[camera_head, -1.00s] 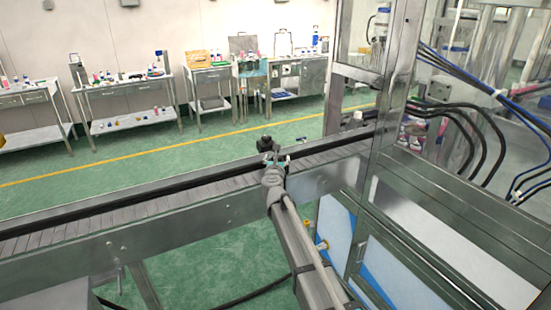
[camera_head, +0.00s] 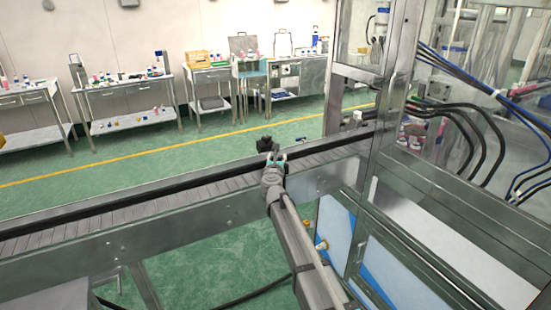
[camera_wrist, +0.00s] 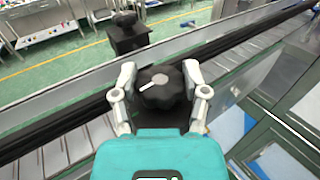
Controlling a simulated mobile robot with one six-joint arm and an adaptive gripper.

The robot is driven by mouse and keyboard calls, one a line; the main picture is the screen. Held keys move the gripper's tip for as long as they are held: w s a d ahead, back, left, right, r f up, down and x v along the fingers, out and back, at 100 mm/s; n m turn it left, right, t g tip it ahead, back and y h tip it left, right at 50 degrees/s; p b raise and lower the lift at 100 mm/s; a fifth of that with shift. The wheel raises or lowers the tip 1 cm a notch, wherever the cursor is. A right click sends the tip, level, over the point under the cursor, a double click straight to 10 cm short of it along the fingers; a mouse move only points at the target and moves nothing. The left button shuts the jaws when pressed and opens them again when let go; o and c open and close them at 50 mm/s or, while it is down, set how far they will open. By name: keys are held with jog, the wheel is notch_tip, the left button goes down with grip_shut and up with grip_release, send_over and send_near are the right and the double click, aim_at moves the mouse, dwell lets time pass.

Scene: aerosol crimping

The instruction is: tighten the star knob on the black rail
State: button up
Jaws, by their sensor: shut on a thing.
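The black star knob (camera_wrist: 161,88) has a lobed rim and a white pointer mark on its face. It sits at the black rail (camera_wrist: 62,115), which runs along the conveyor. My gripper (camera_wrist: 160,84) is shut on the knob, one finger on its left side and one on its right, in the wrist view. In the head view my gripper (camera_head: 274,160) reaches over the conveyor to the black rail (camera_head: 215,188). There the knob is too small and too covered by the gripper to make out.
A black block with a round top (camera_wrist: 128,34) stands just beyond the knob; it also shows in the head view (camera_head: 265,144). The slatted conveyor (camera_head: 120,214) runs left to right. A metal-framed machine (camera_head: 385,110) stands on the right. Work tables (camera_head: 125,85) line the far wall.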

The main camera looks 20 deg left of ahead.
jog(key=shift+s+m+h, duration=0.1)
jog(key=shift+m+h, duration=0.2)
jog(key=shift+h, duration=0.2)
dwell(0.7)
jog(key=shift+m+h, duration=0.4)
jog(key=m+h, duration=0.2)
jog(key=h, duration=0.1)
jog(key=m+h, duration=0.2)
jog(key=h, duration=0.2)
jog(key=shift+a+f+m+h, duration=0.1)
jog(key=shift+a+m+h, duration=0.05)
jog(key=shift+m+h, duration=0.15)
jog(key=m+g+h, duration=0.2)
jog(key=m+h, duration=0.1)
jog(key=h, duration=0.2)
jog(key=shift+m, duration=0.4)
jog(key=shift+m+g+h, duration=1.1)
jog(key=shift+g+h, duration=0.1)
jog(key=shift+h, duration=0.4)
jog(key=o, duration=1.1)
jog(key=shift+o, duration=0.2)
